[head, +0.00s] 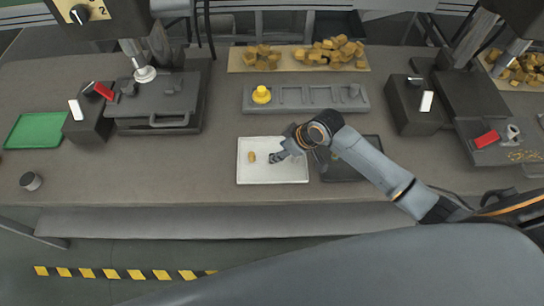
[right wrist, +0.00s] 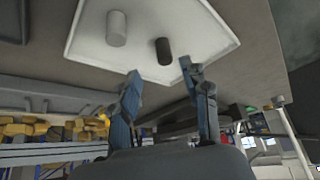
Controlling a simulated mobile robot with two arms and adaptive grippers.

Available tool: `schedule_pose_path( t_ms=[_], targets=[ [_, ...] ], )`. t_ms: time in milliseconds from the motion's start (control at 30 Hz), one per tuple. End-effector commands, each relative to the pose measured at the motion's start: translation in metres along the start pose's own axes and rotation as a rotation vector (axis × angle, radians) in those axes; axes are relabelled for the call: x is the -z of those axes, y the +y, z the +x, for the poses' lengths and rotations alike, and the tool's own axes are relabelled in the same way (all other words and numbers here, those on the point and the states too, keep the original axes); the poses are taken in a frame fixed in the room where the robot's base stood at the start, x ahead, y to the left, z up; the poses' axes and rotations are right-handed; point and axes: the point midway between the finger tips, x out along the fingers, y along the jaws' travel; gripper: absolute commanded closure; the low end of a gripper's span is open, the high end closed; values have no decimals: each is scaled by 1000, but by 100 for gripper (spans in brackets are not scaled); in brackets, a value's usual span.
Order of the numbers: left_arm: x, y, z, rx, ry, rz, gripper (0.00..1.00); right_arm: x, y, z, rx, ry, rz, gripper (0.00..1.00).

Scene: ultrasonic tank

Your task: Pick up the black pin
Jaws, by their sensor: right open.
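The black pin (right wrist: 163,50) is a short dark cylinder on the white tray (head: 250,176). In the right wrist view it lies just beyond and between my right gripper's fingertips, apart from both. A second pin (right wrist: 117,28), pale grey in that view, is also on the tray; a tan piece (head: 252,157) shows in the head view. My right gripper (right wrist: 162,72) is open and empty, with its two blue-grey fingers spread. In the head view the right gripper (head: 281,156) is over the tray's right half, where I cannot separate the black pin from its dark fingertips. My left gripper is not in view.
A dark tray (head: 363,169) adjoins the white one on the right, partly behind my arm. Tan pieces (head: 335,50) lie further back.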

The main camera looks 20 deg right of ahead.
Motion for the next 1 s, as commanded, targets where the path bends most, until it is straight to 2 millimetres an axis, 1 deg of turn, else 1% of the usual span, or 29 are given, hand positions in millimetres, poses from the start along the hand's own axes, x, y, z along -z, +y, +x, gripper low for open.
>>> schedule_pose_path(
  t_ms=[167,333,400,500,600,833,900,967,1000],
  targets=[
    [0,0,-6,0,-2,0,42,2,-3,9,2,1,2,53],
    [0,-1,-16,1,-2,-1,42,3,-9,30,3,0,3,53],
    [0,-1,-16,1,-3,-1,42,2,-8,40,1,0,2,53],
    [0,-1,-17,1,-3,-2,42,1,-8,49,0,-1,2,53],
    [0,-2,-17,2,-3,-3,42,1,-8,54,-1,0,0,53],
    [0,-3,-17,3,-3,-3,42,1,-7,54,-1,0,-1,53],
    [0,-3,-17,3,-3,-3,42,1,-7,54,-1,0,0,68],
    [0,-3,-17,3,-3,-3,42,1,-7,54,-1,0,0,80],
    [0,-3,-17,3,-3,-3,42,1,-7,54,-1,0,0,88]
  ],
)
